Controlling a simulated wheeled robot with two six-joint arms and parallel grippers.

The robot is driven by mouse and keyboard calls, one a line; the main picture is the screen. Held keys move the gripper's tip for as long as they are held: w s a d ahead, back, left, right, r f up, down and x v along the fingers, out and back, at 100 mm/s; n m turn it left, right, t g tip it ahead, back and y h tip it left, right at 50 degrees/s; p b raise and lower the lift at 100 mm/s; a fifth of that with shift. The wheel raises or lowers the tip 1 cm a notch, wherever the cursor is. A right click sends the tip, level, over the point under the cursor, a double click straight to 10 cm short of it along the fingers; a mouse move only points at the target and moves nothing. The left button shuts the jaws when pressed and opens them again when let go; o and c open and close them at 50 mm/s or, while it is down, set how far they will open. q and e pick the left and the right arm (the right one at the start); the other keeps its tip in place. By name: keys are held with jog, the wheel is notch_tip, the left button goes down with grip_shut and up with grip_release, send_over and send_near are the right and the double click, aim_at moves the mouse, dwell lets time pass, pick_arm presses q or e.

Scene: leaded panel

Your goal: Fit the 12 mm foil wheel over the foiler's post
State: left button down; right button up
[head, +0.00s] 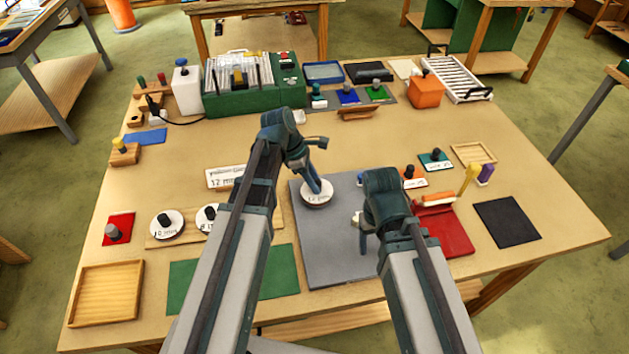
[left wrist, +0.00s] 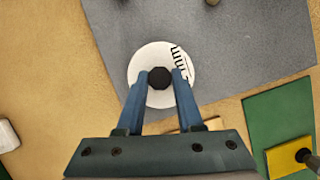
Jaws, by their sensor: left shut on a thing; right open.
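A white foil wheel (head: 316,197) with a black centre knob is over the grey mat (head: 328,262). It also shows in the left wrist view (left wrist: 140,72), where "mm" is legible on its face but the number is not clear. My left gripper (head: 320,188) is shut on the knob, seen between the two blue fingers (left wrist: 159,80). My right gripper (head: 364,238) is open and empty, pointing down near the mat's right side. A small pale item (head: 356,217) beside it is partly hidden. I cannot pick out the foiler's post for certain.
A "12 mm" sign (head: 224,178) stands left of the mat. Two white wheels, one left (head: 166,231) and one right (head: 203,222), sit on a wooden rack. A green mat (head: 278,273), red tray (head: 455,238) and black mat (head: 507,222) lie nearby. My left arm hides part of the table.

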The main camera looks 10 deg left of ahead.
pick_arm(q)
jog(key=shift+f+b, duration=0.45)
jog(key=shift+f, duration=0.15)
pick_arm(e)
jog(key=shift+f, duration=0.55)
pick_arm(q)
jog(key=shift+c, duration=2.3)
grip_release()
jog(key=shift+r, duration=0.1)
jog(key=p+v, duration=1.2)
jog(key=v, duration=0.1)
jog(key=shift+a+r+p, duration=0.2)
jog(key=shift+r+p, duration=0.1)
jog(key=shift+p, duration=0.05)
pick_arm(e)
notch_tip(320, 180, up, 13)
jog(key=shift+f, duration=0.15)
